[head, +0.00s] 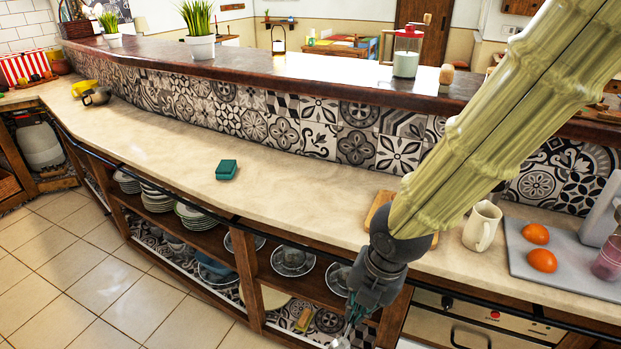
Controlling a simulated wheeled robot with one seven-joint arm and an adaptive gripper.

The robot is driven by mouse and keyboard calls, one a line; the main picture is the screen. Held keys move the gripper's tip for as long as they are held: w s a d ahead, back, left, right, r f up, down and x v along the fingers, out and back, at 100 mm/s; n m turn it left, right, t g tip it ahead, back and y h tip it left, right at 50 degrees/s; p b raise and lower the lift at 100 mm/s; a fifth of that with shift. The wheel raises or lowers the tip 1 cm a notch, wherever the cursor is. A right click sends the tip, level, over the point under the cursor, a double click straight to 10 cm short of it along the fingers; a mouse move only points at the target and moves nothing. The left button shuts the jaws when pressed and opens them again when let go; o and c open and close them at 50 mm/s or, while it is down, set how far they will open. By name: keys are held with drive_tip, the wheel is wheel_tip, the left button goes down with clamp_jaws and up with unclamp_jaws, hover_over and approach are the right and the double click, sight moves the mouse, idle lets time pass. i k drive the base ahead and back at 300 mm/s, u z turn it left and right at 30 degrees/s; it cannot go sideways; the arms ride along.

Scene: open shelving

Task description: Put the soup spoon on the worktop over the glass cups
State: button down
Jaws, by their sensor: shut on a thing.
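My gripper (354,316) hangs low at the bottom of the head view, in front of the open shelving and below the worktop's front edge. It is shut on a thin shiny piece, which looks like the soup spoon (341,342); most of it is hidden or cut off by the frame. The pale stone worktop (290,200) runs above the shelves. Clear glass cups (293,258) on saucers stand on the shelf under it, left of my gripper; another one is partly behind the gripper.
A teal box (227,169) sits on the worktop, with clear room around it. A wooden board (379,211), partly hidden by my arm, a cream mug (482,226) and a grey tray (540,262) with orange items lie to the right. Stacked plates (158,197) fill the left shelf.

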sight(357, 199)
drive_tip(key=i, duration=1.05)
drive_tip(key=z, duration=0.05)
